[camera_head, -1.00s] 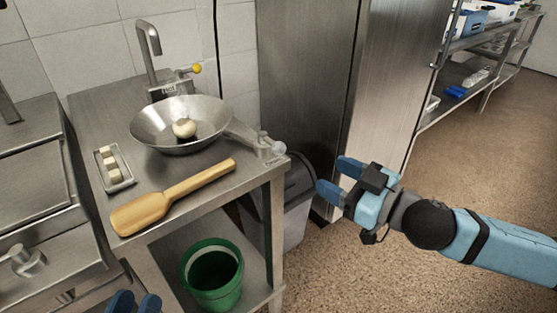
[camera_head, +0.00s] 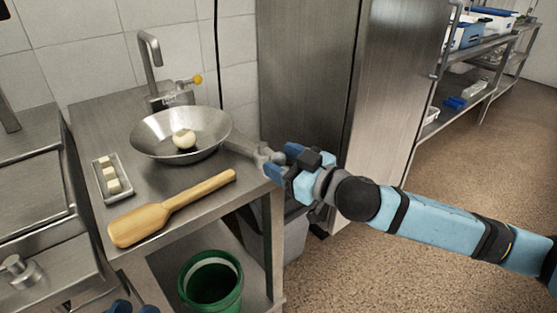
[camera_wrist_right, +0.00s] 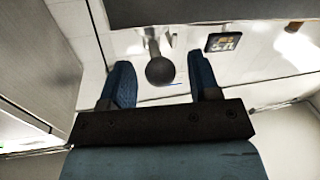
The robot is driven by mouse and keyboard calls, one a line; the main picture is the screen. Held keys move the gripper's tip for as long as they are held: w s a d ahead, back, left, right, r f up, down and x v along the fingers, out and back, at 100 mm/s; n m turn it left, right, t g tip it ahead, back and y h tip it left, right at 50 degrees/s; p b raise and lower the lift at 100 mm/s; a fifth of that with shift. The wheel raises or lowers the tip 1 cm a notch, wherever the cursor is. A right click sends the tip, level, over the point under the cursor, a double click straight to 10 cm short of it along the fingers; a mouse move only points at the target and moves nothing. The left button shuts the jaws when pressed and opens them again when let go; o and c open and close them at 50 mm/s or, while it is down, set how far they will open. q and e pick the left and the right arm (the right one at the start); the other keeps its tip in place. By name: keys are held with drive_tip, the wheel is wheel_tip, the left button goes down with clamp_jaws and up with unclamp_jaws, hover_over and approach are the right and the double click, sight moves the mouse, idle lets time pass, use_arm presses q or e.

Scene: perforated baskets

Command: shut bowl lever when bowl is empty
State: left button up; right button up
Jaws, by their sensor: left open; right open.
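The steel bowl (camera_head: 150,143) sits on the steel table with a pale round lump (camera_head: 184,138) in it, so it is not empty. A metal lever arm (camera_head: 243,147) runs from its right side towards the table's corner. My right gripper (camera_head: 277,162) is open at the lever's outer end and partly hides it. In the right wrist view, a dark round knob (camera_wrist_right: 160,71) shows between the spread fingers of the right gripper (camera_wrist_right: 163,83); contact is not visible. Only the fingertips of my left gripper (camera_head: 135,307) show at the bottom edge, open and away from the bowl.
A wooden paddle (camera_head: 170,207) and a small tray (camera_head: 99,188) with pale cubes lie on the table (camera_head: 120,125). A tap (camera_head: 150,65) with a yellow knob stands behind the bowl. A green bucket (camera_head: 236,295) is below. A steel cabinet (camera_head: 305,75) stands right of the table.

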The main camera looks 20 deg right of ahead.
drive_tip(key=shift+w+a, duration=0.35)
drive_tip(key=shift+w, duration=0.2)
drive_tip(key=c, duration=0.9)
